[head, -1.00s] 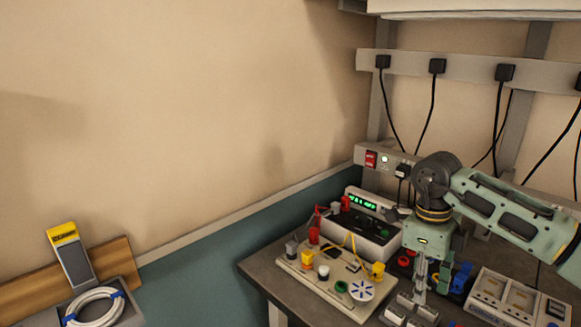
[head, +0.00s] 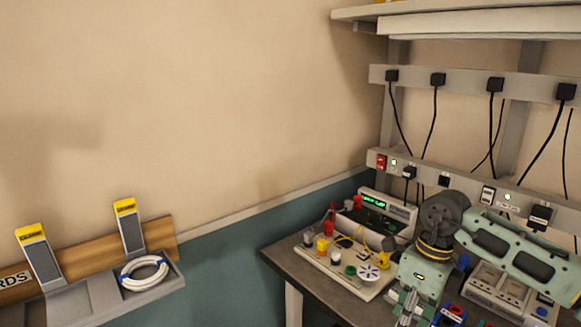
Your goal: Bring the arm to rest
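My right arm comes in from the right over the workbench (head: 320,291), its pale green links bent down at a dark joint. My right gripper (head: 408,314) points down at the lower edge of the head view, in front of the circuit board. Its fingertips are cut off or too small to read, so I cannot tell whether it is open or shut. My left gripper and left arm are not in view.
A white circuit board (head: 343,264) with coloured parts lies on the bench beside a power supply (head: 375,215) with a green display. A grey multi-slot unit (head: 486,296) stands under my forearm. A wall tray (head: 92,297) with a coiled white cable (head: 144,272) is at left.

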